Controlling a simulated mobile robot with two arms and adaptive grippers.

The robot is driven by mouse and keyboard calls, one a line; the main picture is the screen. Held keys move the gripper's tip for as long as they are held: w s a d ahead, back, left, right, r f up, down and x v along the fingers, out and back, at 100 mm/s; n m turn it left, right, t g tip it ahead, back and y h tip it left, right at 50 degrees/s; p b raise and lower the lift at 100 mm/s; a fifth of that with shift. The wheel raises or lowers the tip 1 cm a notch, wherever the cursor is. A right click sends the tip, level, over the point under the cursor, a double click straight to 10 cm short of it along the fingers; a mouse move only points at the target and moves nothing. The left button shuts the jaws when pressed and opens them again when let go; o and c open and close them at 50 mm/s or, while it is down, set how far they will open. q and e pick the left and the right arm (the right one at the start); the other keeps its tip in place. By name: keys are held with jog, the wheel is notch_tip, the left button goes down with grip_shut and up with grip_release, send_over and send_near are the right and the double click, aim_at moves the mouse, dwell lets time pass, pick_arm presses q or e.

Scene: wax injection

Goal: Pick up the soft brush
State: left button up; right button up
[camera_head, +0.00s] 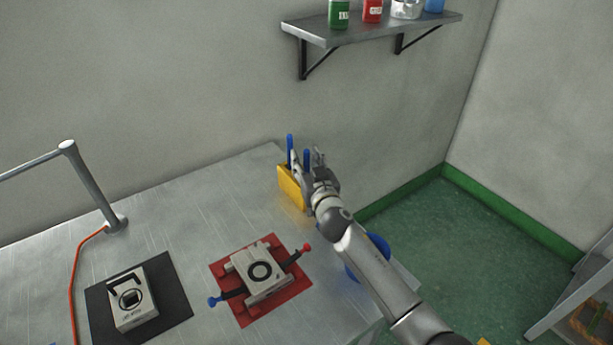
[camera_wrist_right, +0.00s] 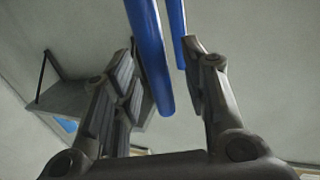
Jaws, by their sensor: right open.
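A yellow holder (camera_head: 290,188) stands near the back right corner of the metal table. Two upright blue handles (camera_head: 290,148) rise from it; I cannot tell which one belongs to the soft brush, and their lower ends are hidden. My right gripper (camera_head: 308,157) is open at the holder's right side, close to the handles. In the right wrist view, one thick blue handle (camera_wrist_right: 152,62) lies between the open fingers (camera_wrist_right: 163,52). The other blue handle (camera_wrist_right: 177,30) is near the right fingertip. Contact is unclear. My left gripper is not in view.
A two-part mold with red and blue handles (camera_head: 262,270) lies on a red mat (camera_head: 227,291). Another metal block (camera_head: 132,300) sits on a black mat (camera_head: 178,300). A post (camera_head: 90,185) stands at left. A shelf (camera_head: 375,29) with containers hangs above. A blue object (camera_head: 355,270) is partly behind my arm.

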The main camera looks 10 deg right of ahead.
grip_shut()
dwell(0.3)
